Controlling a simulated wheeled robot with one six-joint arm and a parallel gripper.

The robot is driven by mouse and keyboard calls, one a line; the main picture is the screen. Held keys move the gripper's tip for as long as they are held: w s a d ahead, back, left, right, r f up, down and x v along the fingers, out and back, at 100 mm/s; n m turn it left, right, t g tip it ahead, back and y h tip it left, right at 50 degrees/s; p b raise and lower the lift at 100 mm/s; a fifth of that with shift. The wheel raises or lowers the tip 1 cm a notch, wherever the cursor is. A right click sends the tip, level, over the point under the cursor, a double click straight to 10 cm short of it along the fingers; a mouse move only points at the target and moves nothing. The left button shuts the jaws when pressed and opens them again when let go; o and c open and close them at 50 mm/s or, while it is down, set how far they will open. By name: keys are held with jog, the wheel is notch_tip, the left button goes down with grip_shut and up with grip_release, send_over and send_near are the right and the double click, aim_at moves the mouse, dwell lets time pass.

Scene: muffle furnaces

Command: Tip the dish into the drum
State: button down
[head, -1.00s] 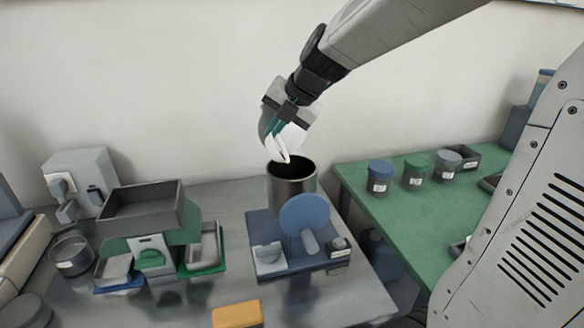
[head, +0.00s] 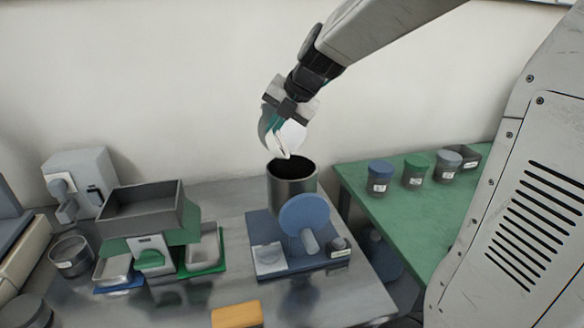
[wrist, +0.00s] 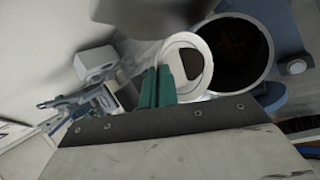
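A white round dish (head: 283,143) is held steeply tilted just above the mouth of the metal drum (head: 292,190). My gripper (head: 272,128) is shut on the dish's edge. In the wrist view the teal fingers (wrist: 156,86) are close together at the dish's rim (wrist: 172,50), and a dark patch shows inside the dish. The drum's open mouth (wrist: 232,55) lies beside and beyond the dish, with a dark interior. I cannot tell whether anything is falling from the dish.
A blue stand with a round blue disc (head: 305,213) is in front of the drum. A grey hopper-like tray (head: 140,208) stands at left. Lidded jars (head: 414,172) stand on the green table (head: 400,215) at right. An orange block (head: 237,314) lies at the front.

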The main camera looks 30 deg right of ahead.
jog(key=a+g+h, duration=0.1)
jog(key=a+f+h, duration=0.1)
jog(key=a+h, duration=0.1)
jog(key=shift+w+f+n+g, duration=0.2)
jog(key=shift+n+g, duration=0.1)
jog(key=shift+g, duration=0.1)
jog(key=a+f+g+h, duration=0.1)
jog(key=h, duration=0.2)
jog(key=shift+w+a+f+n+g+h, duration=0.3)
jog(key=shift+w+a+f+n+g, duration=0.05)
jog(key=shift+w+n+g, duration=0.05)
